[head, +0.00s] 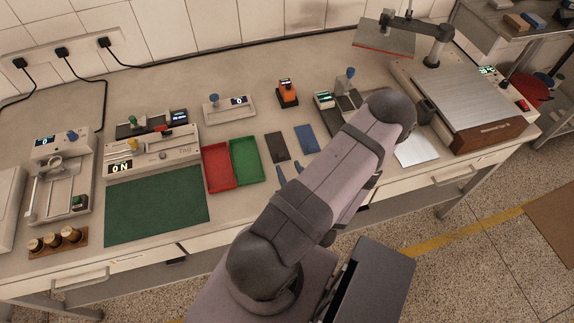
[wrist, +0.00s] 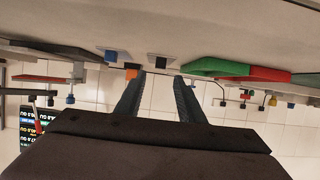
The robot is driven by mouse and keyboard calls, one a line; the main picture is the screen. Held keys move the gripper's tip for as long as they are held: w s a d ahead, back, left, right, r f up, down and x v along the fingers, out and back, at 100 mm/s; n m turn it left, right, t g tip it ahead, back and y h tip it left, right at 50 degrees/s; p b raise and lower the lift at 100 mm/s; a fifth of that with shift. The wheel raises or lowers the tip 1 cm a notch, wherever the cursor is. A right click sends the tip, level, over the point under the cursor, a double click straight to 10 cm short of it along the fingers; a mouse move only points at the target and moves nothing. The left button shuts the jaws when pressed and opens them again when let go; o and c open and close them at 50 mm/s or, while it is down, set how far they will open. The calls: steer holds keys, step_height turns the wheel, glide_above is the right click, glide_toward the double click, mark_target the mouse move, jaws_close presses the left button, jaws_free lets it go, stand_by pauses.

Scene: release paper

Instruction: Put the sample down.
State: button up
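My gripper (head: 290,168) is over the front middle of the bench in the head view, mostly hidden behind my own arm. In the wrist view its two fingers (wrist: 159,80) stand apart with an empty gap between them. I cannot pick out which thing is the sample; nothing shows held. A dark grey flat pad (head: 277,146) and a blue flat pad (head: 306,139) lie on the bench just beyond the fingers. A white sheet (head: 417,148) lies to the right, partly hidden by my arm.
A red tray (head: 218,167) and a green tray (head: 246,160) lie left of the pads. A green mat (head: 157,205) is further left. An orange device (head: 287,93) stands behind. A machine with a metal plate (head: 460,97) fills the right.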

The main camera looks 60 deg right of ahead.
steer(key=shift+o, duration=0.4)
steer(key=shift+s+a+r, duration=0.3)
steer(key=shift+s+a, duration=0.1)
steer(key=shift+a, duration=0.05)
